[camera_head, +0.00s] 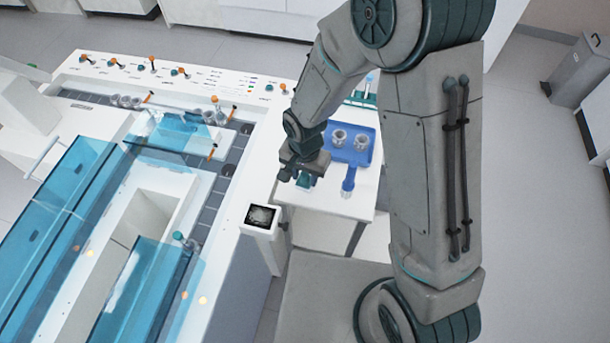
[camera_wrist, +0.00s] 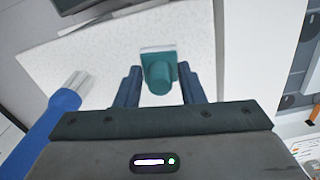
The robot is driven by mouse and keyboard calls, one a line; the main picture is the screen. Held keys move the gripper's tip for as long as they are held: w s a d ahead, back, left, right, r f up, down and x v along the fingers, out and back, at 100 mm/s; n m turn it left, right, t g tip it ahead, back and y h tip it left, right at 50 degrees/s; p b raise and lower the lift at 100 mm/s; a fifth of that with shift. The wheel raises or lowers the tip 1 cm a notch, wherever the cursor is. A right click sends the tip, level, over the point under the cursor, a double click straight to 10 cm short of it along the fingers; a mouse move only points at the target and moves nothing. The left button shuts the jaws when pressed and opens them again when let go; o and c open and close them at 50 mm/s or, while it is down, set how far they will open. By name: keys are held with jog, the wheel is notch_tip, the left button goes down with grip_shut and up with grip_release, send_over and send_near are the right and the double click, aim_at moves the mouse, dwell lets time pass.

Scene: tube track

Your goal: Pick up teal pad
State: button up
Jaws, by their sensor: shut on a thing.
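The teal pad (camera_wrist: 159,74) sits between the two fingers of my gripper (camera_wrist: 160,86) in the wrist view. It has a rounded teal grip on top and a pale edge at its far side. The fingers are shut on it. In the head view, my gripper (camera_head: 304,179) is low over the white side table, and a small part of the teal pad (camera_head: 304,182) shows at the fingertips. I cannot tell whether the pad touches the table.
The white side table (camera_head: 335,200) holds a blue tray (camera_head: 341,155) with two grey cups (camera_head: 361,142). A blue-handled brush (camera_head: 348,183) lies right of my gripper.

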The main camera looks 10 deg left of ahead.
aim_at(305, 174)
jog(key=shift+r, duration=0.65)
notch_tip(305, 174, up, 2)
jog(key=shift+r, duration=0.2)
jog(key=w+d+r, duration=0.2)
jog(key=d+r, duration=0.1)
jog(key=d, duration=0.2)
jog(key=w+d+r+b, duration=0.1)
jog(key=w+d+r, duration=0.2)
jog(key=d+r, duration=0.1)
jog(key=shift+d, duration=0.85)
jog(key=shift+s, duration=0.1)
